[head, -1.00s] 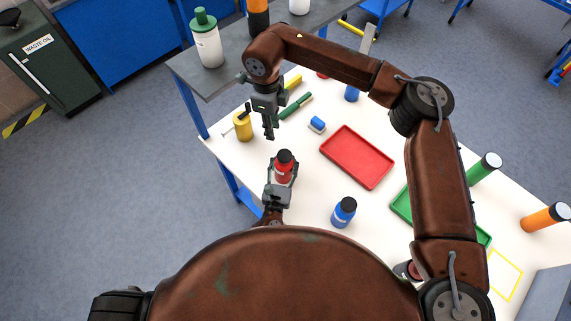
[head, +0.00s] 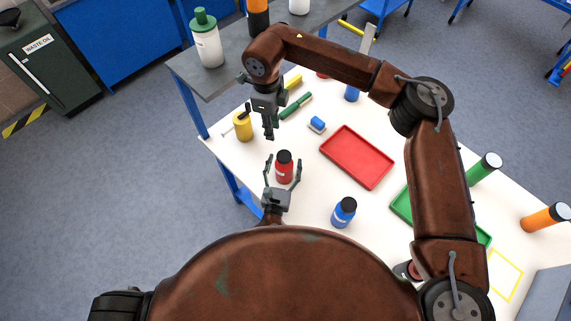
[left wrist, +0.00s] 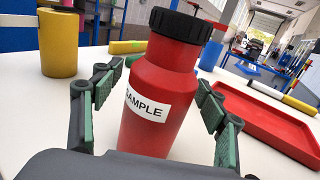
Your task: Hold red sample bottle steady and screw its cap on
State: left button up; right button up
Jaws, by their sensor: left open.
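The red sample bottle (head: 284,173) stands upright on the white table, with a black cap (head: 284,156) on its top. In the left wrist view the bottle (left wrist: 160,100) shows its SAMPLE label, and the ribbed cap (left wrist: 181,25) sits on it; I cannot tell how tight it is. My left gripper (head: 284,161) is open, one finger on each side of the bottle, with gaps visible between its pads and the bottle. My right gripper (head: 269,134) hangs pointing down behind and above the bottle, apart from it; its fingers show nearly edge-on.
A red tray (head: 357,157) lies right of the bottle, and a blue bottle (head: 344,212) stands at front right. A yellow cylinder (head: 243,126) stands at the left table edge.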

pick_arm(q)
jog(key=s, duration=0.3)
jog(key=s+a, duration=0.1)
jog(key=s, duration=0.3)
jog(key=s+a, duration=0.1)
jog(key=s, duration=0.2)
jog(key=shift+s, duration=0.35)
